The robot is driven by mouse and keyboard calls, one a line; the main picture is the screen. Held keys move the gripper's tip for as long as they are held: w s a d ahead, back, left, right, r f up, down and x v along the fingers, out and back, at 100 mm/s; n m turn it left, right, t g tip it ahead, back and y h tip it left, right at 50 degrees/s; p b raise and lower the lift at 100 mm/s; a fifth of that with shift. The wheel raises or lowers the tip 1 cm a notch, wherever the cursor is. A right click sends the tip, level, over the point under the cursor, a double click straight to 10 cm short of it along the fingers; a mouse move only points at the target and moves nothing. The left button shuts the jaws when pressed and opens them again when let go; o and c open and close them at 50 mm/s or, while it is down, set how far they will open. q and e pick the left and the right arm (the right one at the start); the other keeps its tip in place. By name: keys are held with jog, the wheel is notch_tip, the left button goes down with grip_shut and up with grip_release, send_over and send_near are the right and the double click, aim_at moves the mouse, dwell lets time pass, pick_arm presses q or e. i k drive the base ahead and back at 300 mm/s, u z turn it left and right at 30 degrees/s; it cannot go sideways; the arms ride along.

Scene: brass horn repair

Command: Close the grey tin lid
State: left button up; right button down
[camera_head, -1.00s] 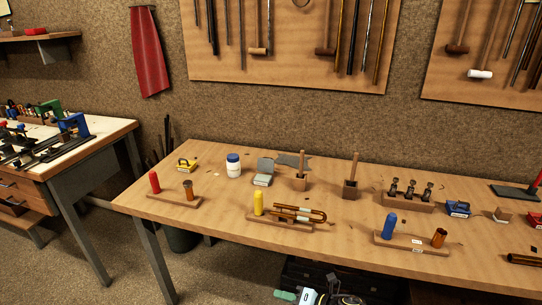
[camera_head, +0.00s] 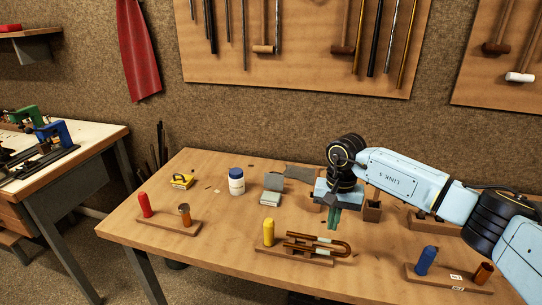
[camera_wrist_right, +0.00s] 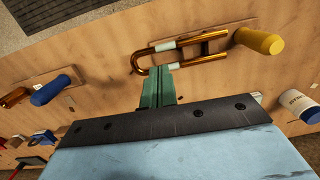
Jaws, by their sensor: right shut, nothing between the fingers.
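The small grey tin (camera_head: 270,198) stands on the bench in the head view, left of centre. Its grey lid (camera_head: 274,181) is open and stands up at the tin's back edge. My right gripper (camera_head: 335,222) reaches in from the right, to the right of the tin and apart from it. Its green fingers point down, shut and empty; they also show in the wrist view (camera_wrist_right: 158,85). The tin cannot be made out in the wrist view. My left gripper is not in view.
A white jar with a blue cap (camera_head: 236,182) stands left of the tin. In front are a yellow cylinder (camera_head: 268,232) and a brass slide (camera_head: 318,245) on a wooden base. A flat grey piece (camera_head: 299,173) lies behind. Wooden blocks stand near my right gripper.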

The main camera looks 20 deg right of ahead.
aim_at(272, 180)
jog(key=i, duration=1.45)
